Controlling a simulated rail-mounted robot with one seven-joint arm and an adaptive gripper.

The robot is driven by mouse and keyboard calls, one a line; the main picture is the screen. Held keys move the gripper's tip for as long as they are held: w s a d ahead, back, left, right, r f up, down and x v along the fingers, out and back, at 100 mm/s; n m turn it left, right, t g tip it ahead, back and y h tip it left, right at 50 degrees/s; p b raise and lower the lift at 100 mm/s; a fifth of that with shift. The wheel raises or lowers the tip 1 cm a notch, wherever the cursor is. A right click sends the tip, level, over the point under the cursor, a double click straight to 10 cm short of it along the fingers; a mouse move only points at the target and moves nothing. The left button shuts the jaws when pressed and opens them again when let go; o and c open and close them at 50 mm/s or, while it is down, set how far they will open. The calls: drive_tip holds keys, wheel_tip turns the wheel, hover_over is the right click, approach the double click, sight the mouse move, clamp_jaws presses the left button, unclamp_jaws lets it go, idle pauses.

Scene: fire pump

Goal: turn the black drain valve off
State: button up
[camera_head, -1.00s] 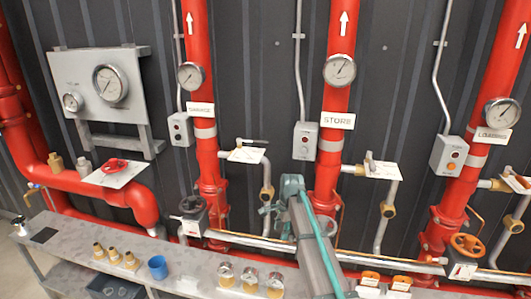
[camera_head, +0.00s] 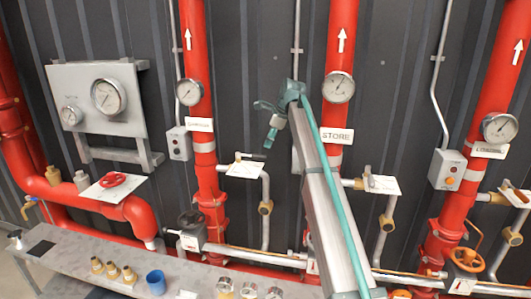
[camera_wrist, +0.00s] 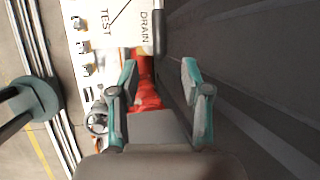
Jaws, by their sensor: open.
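A white plate marked TEST and DRAIN (camera_wrist: 120,18) shows at the top of the wrist view. My gripper (camera_head: 263,124) is above and slightly right of that plate in the picture. In the wrist view its fingers (camera_wrist: 160,80) are apart and empty, with the plate beyond them. A black handwheel (camera_head: 190,219) is low on that riser.
Red risers (camera_head: 204,120) with gauges stand along the dark wall, near my arm. A grey switch box (camera_head: 179,144) hangs left of the riser. An orange handwheel (camera_head: 466,258) is at lower right.

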sight(252, 156)
drive_tip(key=p+x, duration=0.2)
drive_tip(key=x, duration=0.6)
drive_tip(key=shift+f, duration=0.1)
clamp_jaws()
